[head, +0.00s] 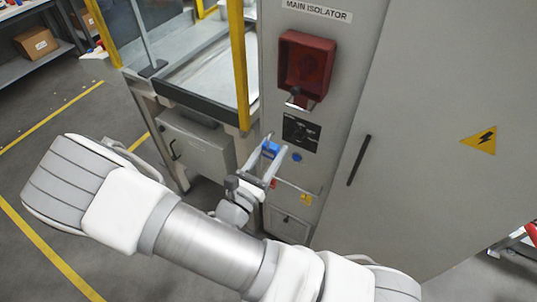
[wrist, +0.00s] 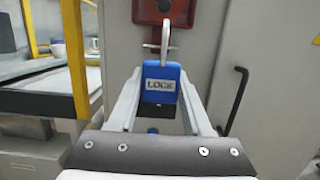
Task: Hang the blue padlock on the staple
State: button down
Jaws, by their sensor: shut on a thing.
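The blue padlock (wrist: 160,84), with a "LOCK" label, is upright between the two fingers of my gripper (wrist: 160,76) in the wrist view. Its metal shackle points up. In the head view the padlock (head: 270,149) shows small at the tips of my gripper (head: 273,150), in front of the grey cabinet. The metal staple (head: 297,101) sticks out at the lower edge of the red box, above and right of the padlock. In the wrist view the shackle overlaps the staple (wrist: 150,46); whether they touch I cannot tell.
The red box (head: 306,66) sits on the cabinet under a "MAIN ISOLATOR" sign. A black switch plate (head: 300,133) and a blue button (head: 297,157) are below it. A black door handle (head: 359,160) is to the right. A yellow-posted machine frame (head: 239,65) stands close on the left.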

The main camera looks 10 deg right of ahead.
jog(key=shift+f+b+x, duration=0.35)
jog(key=shift+f+x, duration=0.1)
jog(key=shift+x, duration=1.9)
jog(key=shift+f+b+x, duration=0.3)
jog(key=shift+f+x, duration=0.15)
jog(key=shift+x, duration=1.85)
jog(key=shift+f+b+x, duration=0.35)
jog(key=shift+f+x, duration=0.1)
jog(key=shift+x, duration=1.9)
jog(key=shift+w+d+f+b, duration=0.15)
jog(key=shift+f+b, duration=0.25)
jog(key=shift+f, duration=0.4)
jog(key=shift+c, duration=1.2)
grip_release()
jog(key=b+v, duration=0.3)
jog(key=v, duration=1.4)
jog(key=shift+s, duration=0.2)
